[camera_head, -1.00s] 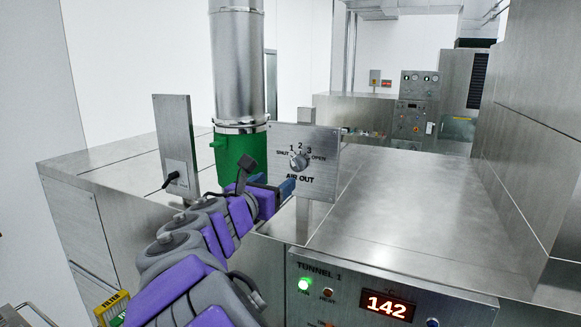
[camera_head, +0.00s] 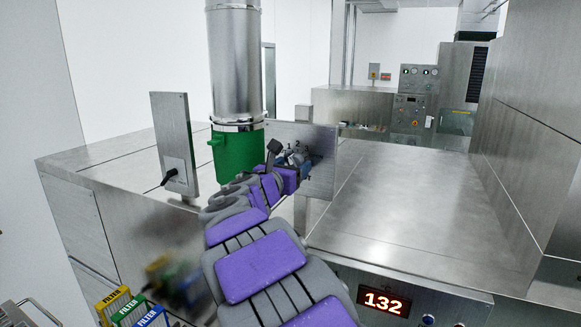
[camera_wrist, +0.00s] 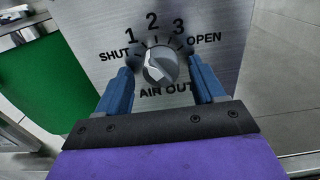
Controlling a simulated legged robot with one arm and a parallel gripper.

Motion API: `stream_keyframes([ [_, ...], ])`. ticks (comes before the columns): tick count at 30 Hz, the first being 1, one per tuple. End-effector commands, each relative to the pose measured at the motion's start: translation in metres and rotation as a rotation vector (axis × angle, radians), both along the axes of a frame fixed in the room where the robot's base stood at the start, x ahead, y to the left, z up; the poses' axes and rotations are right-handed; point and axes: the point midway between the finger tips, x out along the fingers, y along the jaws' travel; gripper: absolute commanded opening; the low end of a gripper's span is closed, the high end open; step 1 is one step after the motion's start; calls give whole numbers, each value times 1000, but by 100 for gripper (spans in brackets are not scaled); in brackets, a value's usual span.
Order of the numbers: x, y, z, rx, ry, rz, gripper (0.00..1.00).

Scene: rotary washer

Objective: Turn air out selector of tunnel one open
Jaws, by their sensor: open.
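The air out selector (camera_wrist: 160,65) is a round grey knob on a metal panel (camera_wrist: 95,25). In the wrist view its dial reads SHUT, 1, 2, 3, OPEN around the top, with AIR OUT below. A pale face shows on the knob's left side; its exact setting is hard to tell. My gripper (camera_wrist: 161,70) is open, with one blue finger on each side of the knob. Whether the fingers touch the knob is unclear.
A green collar under a steel duct (camera_head: 238,155) stands just left of the gripper. A second panel with a black handle (camera_head: 173,145) is further left. The steel machine top (camera_head: 410,190) to the right is clear. A red display (camera_head: 384,302) reads 132 below.

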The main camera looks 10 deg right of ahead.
Motion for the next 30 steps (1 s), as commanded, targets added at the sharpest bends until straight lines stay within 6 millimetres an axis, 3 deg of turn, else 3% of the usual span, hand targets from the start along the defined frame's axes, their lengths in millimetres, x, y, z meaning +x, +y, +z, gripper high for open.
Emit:
stream_keyframes([
  [2, 0, 0, 0, 0, 0, 0, 64],
  [18, 1, 2, 0, -1, 1, 2, 13],
  [30, 1, 3, 0, 5, -4, 3, 13],
])
